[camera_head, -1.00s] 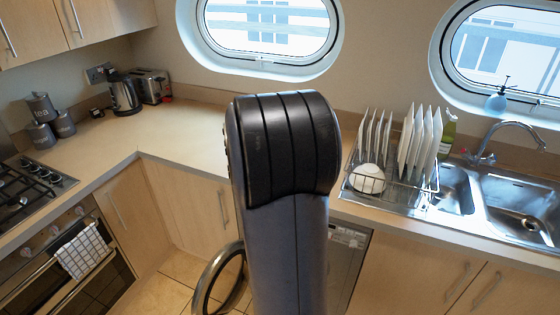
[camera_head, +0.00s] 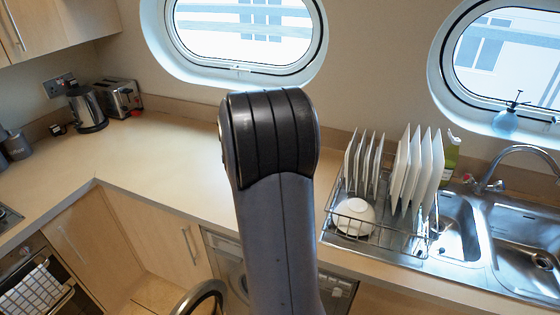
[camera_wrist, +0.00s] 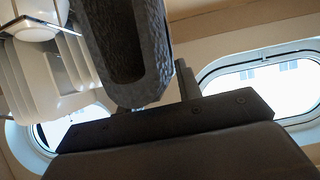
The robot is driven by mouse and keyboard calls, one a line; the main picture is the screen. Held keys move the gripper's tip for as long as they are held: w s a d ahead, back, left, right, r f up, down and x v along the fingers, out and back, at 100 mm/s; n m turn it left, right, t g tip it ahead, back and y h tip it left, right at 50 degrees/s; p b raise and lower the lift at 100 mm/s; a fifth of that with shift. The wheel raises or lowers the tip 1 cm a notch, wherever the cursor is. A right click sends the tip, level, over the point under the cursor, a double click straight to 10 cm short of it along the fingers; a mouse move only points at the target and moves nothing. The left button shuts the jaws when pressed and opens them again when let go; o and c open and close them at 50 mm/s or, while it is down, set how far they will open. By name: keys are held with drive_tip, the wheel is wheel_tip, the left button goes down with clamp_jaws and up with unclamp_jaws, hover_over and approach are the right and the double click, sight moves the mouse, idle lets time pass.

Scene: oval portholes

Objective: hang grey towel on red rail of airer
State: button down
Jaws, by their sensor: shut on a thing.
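The grey towel (camera_wrist: 125,45) shows in the wrist view as a dark grey, textured, folded piece at the upper middle. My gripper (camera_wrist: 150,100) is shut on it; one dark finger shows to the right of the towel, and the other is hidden. The towel's far end is cut off by the top edge of the picture. In the head view my own arm stands upright in the middle, and neither the gripper nor the grey towel shows there. The airer and its red rail are in neither view.
A dish rack (camera_head: 385,235) with white plates and a bowl (camera_head: 352,217) stands beside the steel sink (camera_head: 530,240). The worktop (camera_head: 160,150) is clear in the middle. A kettle (camera_head: 88,108) and toaster (camera_head: 122,98) stand at its back left. A checked cloth (camera_head: 35,292) hangs at the oven.

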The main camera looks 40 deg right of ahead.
drive_tip(key=shift+f, duration=0.5)
wheel_tip(320, 180, down, 9)
drive_tip(key=b, duration=0.6)
drive_tip(key=shift+w+d+b, duration=0.15)
drive_tip(key=shift+d+b, duration=0.05)
drive_tip(key=shift+b, duration=0.15)
drive_tip(key=shift+r, duration=0.1)
drive_tip(key=c, duration=0.9)
unclamp_jaws()
drive_tip(key=shift+a, duration=0.1)
drive_tip(key=p+v, duration=0.1)
drive_tip(key=v, duration=0.9)
drive_tip(key=shift+a+r, duration=0.15)
drive_tip(key=shift+a, duration=0.15)
